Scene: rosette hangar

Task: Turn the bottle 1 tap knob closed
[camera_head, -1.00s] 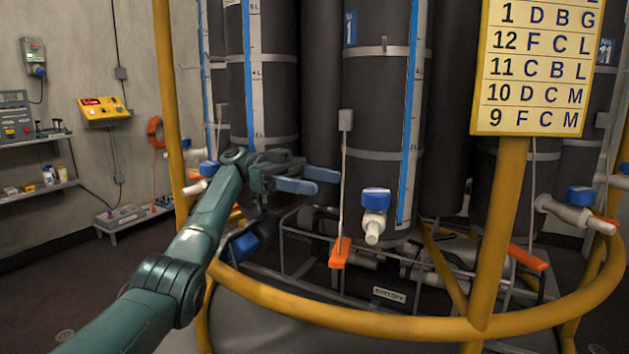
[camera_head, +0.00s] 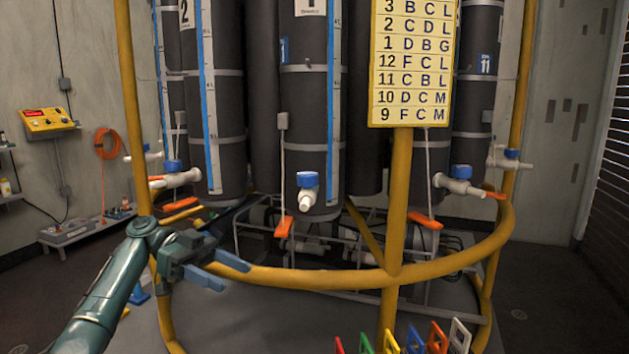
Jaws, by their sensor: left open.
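Bottle 1 (camera_head: 310,110) is a tall dark cylinder with a blue level strip, standing in the middle of the rack. Its white tap (camera_head: 308,199) sticks out low on the front. The blue tap knob (camera_head: 307,179) sits on top of the tap. My left gripper (camera_head: 231,273) is open and empty, its two blue fingers apart and pointing right. It is left of and below the tap in the picture, apart from it, by the yellow rail. My right gripper is out of view.
A curved yellow rail (camera_head: 330,279) runs in front of the bottles. A yellow post (camera_head: 398,200) with a letter board (camera_head: 411,65) stands right of bottle 1. Neighbouring blue-knobbed taps are at left (camera_head: 173,166) and right (camera_head: 461,172). An orange tag (camera_head: 284,227) hangs beside bottle 1.

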